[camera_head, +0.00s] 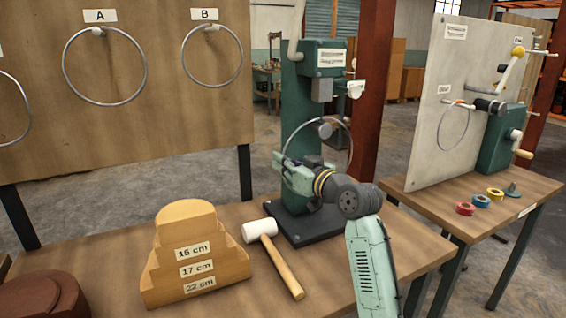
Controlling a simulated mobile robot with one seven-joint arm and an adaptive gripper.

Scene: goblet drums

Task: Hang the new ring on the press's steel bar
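The green press (299,99) stands on the table with a dark base. Its steel bar (325,129) shows as a short round grey end pointing toward me. A thin metal ring (351,146) is in front of the press column, and the bar's end appears inside its upper part. Whether the ring rests on the bar or is only in front of it I cannot tell. My gripper (284,163) is at the ring's lower left, overlapping it. Its fingers are small and partly hidden, so whether they are closed on the ring is unclear.
Rings hang on pegs under A (66,72) and B (183,56) on the wooden board. A stepped wooden block (170,270) and a white-headed mallet (278,262) lie in front. A right-hand table (430,204) carries a pale panel (425,120) and coloured tape rolls.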

